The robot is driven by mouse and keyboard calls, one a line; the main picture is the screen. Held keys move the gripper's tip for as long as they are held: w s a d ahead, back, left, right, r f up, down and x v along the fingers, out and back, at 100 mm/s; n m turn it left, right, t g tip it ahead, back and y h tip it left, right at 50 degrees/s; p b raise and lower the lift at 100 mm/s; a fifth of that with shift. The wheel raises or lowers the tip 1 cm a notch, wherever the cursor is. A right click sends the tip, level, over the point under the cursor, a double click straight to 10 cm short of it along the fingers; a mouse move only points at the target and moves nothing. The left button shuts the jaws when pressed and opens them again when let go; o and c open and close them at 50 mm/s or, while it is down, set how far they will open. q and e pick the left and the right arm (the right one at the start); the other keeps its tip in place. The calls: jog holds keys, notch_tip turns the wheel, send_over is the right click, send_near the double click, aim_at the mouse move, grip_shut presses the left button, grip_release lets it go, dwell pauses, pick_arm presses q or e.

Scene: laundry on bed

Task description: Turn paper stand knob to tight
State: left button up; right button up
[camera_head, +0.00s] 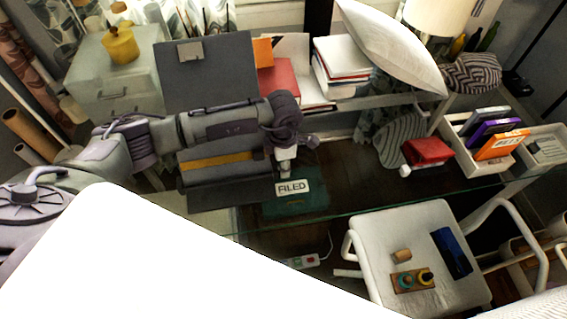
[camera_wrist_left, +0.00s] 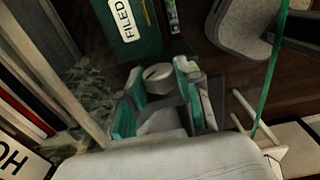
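The dark grey paper stand (camera_head: 205,75) stands on the glass desk, with a clip at its top and a yellow strip across its lower part. My left arm crosses in front of it. My left gripper (camera_head: 287,158) is at the stand's right side, pointing down. In the left wrist view a round whitish knob with a dark slot (camera_wrist_left: 159,76) lies between the teal-padded fingertips of my left gripper (camera_wrist_left: 160,88). The fingers are apart on both sides of the knob; I cannot tell whether they touch it. The knob is not clear in the head view. My right gripper is not in view.
A green box labelled FILED (camera_head: 293,189) lies just below the gripper. A red box (camera_head: 428,151) and a divided tray (camera_head: 462,157) are to the right. Books (camera_head: 342,60) and a pillow (camera_head: 392,45) are behind. A white chair (camera_head: 385,235) stands in front.

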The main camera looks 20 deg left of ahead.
pick_arm(q)
grip_shut()
jog(key=g+b, duration=0.1)
jog(key=g+h+b, duration=0.1)
jog(key=b, duration=0.1)
jog(key=h+b, duration=0.1)
jog(key=b, duration=0.1)
jog(key=shift+w+a+f+g, duration=0.15)
jog(key=shift+w+f+g, duration=0.1)
jog(key=shift+f+g, duration=0.15)
jog(key=shift+r+g, duration=0.3)
jog(key=shift+r, duration=0.1)
jog(key=o, duration=0.8)
grip_release()
jog(key=v, duration=1.2)
jog(key=shift+a, duration=0.2)
